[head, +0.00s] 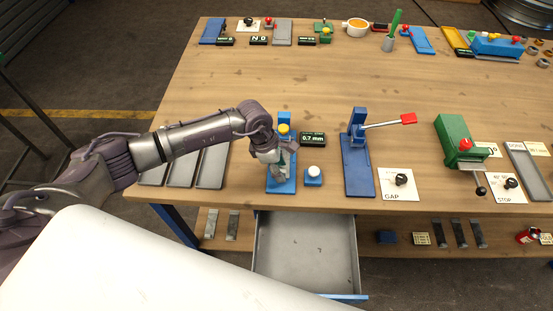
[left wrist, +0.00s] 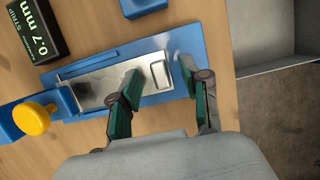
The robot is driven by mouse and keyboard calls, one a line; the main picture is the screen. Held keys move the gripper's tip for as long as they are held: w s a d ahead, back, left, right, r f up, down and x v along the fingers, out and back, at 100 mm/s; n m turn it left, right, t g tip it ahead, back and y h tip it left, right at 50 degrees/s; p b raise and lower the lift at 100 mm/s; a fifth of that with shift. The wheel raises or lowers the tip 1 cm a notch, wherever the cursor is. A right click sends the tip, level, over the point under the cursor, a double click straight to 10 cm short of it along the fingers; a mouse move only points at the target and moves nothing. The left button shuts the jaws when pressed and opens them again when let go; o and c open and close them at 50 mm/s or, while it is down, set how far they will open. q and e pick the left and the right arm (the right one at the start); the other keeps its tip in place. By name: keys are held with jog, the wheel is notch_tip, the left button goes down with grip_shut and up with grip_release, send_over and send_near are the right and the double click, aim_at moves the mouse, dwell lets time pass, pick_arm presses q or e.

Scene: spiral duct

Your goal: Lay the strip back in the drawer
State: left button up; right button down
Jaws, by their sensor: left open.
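A thin shiny metal strip (left wrist: 98,88) lies flat on a blue fixture plate (left wrist: 205,45) in the left wrist view. A small raised rectangular frame (left wrist: 160,75) shows at its right end. The fixture has a yellow knob (left wrist: 33,118), also visible in the head view (head: 284,129). My left gripper (left wrist: 158,68) is open, its green-padded fingers apart over the strip's right part. In the head view the gripper (head: 276,168) hides most of the strip. The grey drawer (head: 305,250) is pulled open below the table's front edge. My right gripper is not in view.
A "0.7 mm" sign (head: 313,139) stands beside the fixture, and a blue block with a white button (head: 314,175) is close to its right. A blue lever press (head: 357,155) stands farther right. Grey trays (head: 211,167) lie left. The table's middle is clear.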

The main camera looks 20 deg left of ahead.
pick_arm(q)
jog(key=shift+f, duration=0.1)
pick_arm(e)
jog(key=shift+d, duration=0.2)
pick_arm(q)
jog(key=c, duration=0.8)
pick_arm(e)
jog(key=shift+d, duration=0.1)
pick_arm(q)
grip_shut()
jog(key=shift+s+d, duration=0.1)
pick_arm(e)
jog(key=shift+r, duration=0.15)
